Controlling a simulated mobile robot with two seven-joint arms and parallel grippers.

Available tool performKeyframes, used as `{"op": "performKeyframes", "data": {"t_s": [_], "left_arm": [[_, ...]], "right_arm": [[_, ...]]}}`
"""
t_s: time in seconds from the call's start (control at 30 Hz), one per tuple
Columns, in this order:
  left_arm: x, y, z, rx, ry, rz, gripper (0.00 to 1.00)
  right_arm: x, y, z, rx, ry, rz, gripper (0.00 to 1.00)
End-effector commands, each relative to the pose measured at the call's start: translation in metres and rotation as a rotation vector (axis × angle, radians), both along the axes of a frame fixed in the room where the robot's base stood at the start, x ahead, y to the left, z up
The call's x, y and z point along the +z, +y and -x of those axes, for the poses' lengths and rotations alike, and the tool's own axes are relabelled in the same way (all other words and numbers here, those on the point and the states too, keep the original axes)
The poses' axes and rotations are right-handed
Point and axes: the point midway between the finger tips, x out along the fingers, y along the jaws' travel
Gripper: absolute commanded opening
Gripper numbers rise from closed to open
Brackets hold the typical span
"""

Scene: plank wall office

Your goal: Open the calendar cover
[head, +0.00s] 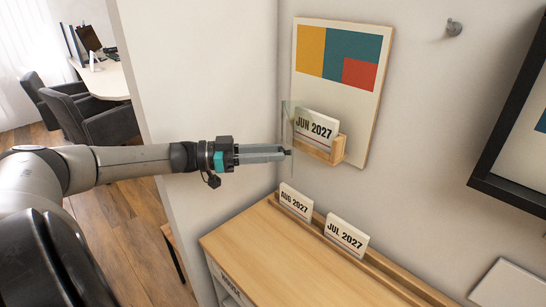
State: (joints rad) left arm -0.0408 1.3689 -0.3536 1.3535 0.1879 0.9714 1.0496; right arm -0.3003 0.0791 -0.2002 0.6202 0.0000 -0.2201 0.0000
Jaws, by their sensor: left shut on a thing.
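The wall calendar (336,128) hangs upright, with a yellow, teal and red block picture at the top. A JUN 2027 card (316,127) stands in its small wooden holder (322,151). The clear cover (287,112) shows as a narrow, faint greenish pane along the calendar's left side, seen nearly edge-on and swung away from the front. My left gripper (287,153) reaches in from the left and is shut at this pane, left of the holder. The exact contact is small and hard to see. My right gripper is out of view.
A wooden cabinet (262,252) stands below, with AUG 2027 (295,202) and JUL 2027 (346,236) cards in a rail along its back. A wall peg (453,27) and a black frame (490,184) are at right. A wall corner lies behind my left arm.

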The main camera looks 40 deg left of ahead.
Motion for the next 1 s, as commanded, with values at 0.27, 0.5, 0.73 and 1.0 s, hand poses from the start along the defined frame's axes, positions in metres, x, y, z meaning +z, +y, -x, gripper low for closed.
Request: {"op": "performKeyframes", "data": {"t_s": [0.27,0.5,0.73,1.0], "left_arm": [[-0.0001,-0.0002,0.0003,-0.002,0.001,0.0,0.0],[0.0,-0.0001,0.0001,-0.001,0.0,0.0,0.5],[0.0,-0.0001,0.0001,-0.001,0.0,0.0,0.6],[-0.0001,0.0053,0.0057,-0.001,0.003,-0.001,0.6]], "right_arm": [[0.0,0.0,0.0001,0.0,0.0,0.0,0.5],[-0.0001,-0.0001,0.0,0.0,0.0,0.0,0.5],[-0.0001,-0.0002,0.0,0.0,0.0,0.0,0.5],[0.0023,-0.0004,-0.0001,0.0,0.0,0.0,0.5]]}}
